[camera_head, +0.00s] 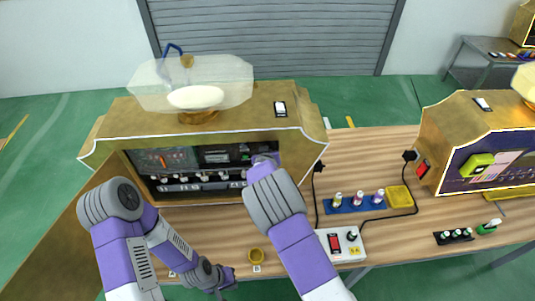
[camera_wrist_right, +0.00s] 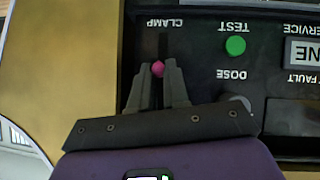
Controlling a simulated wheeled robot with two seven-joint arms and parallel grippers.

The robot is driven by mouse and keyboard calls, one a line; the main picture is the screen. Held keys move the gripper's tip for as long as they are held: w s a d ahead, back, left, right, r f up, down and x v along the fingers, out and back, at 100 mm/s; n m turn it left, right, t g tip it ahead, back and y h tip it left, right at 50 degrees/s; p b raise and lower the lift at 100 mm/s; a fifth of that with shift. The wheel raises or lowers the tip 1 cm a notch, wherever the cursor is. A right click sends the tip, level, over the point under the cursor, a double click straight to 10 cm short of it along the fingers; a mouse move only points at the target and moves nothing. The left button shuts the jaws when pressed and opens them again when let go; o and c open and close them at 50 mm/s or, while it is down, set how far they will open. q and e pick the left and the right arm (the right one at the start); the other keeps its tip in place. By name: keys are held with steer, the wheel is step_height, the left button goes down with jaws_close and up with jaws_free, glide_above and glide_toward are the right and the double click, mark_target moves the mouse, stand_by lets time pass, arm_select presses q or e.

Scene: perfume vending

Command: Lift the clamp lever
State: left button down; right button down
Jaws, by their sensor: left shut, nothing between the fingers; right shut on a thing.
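The clamp lever's pink ball knob (camera_wrist_right: 157,69) shows in the right wrist view, beside a dark slot under the upside-down CLAMP label (camera_wrist_right: 166,23). My right gripper (camera_wrist_right: 158,76) is shut on the knob, with a fingertip on each side. In the head view the right arm reaches into the open front of the gold machine (camera_head: 205,136), and the lever is hidden behind my right wrist. My left gripper (camera_head: 227,279) is shut and empty, low over the front edge of the table.
A green TEST button (camera_wrist_right: 235,45) and a DOSE knob (camera_wrist_right: 236,103) sit beside the lever.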

steer(key=c, duration=1.3)
jaws_free()
steer(key=shift+o, duration=0.2)
steer(key=v, duration=0.7)
steer(key=shift+s+r, duration=0.15)
steer(key=shift+s, duration=0.15)
steer(key=shift+o, duration=0.3)
